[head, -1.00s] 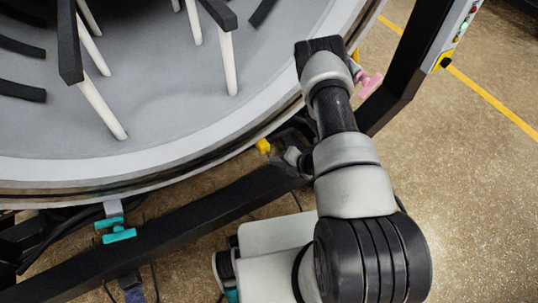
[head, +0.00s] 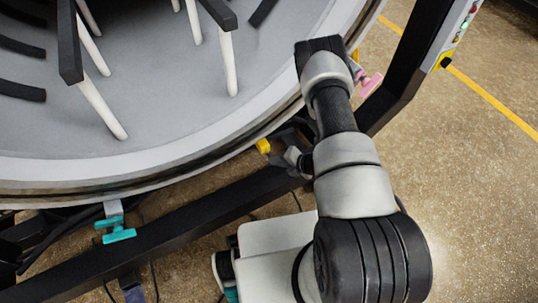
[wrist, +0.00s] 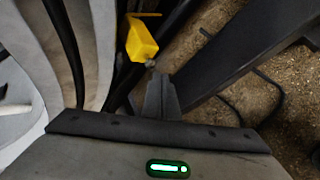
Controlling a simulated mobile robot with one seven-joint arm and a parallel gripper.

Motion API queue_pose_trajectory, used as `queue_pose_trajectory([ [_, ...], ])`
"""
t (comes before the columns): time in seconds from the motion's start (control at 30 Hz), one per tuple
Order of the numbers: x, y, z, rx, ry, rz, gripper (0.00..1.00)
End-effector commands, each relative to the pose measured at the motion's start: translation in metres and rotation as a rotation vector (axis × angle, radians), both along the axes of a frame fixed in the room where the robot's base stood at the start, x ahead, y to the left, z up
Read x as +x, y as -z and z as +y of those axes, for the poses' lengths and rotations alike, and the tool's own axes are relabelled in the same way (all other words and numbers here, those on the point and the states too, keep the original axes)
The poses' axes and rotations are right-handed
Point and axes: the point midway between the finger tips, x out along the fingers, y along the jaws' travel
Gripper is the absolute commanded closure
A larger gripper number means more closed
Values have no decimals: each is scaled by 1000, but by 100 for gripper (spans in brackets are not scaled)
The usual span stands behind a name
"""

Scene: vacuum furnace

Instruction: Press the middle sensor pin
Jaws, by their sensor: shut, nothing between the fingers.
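The middle sensor pin has a yellow body (head: 263,146) under the furnace's round rim, between a teal one and a pink one. In the wrist view its yellow block (wrist: 141,40) is above the fingers, with a small grey tip (wrist: 150,64) at its lower end. My gripper (wrist: 160,78) is shut and empty. Its fingertips are just below the grey tip in the picture, very close to it; I cannot tell whether they touch. In the head view my gripper (head: 291,156) shows small, right of the yellow body and partly hidden by my arm.
A teal sensor pin (head: 118,234) hangs at the left and a pink one (head: 371,84) at the right. A black frame beam (head: 190,217) runs below the round furnace part (head: 180,130). Dark cables hang near it. The floor (head: 480,200) at right is clear.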

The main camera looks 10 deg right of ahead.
Motion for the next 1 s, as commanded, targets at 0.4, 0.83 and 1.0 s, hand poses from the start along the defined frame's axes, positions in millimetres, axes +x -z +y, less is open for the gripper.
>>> queue_pose_trajectory([
  [0.4, 8, 0, 3, -1, -1, 0, 100],
  [0.83, 11, 0, 4, 0, -1, -1, 100],
  [1.0, 13, 0, 4, 0, -1, -1, 100],
])
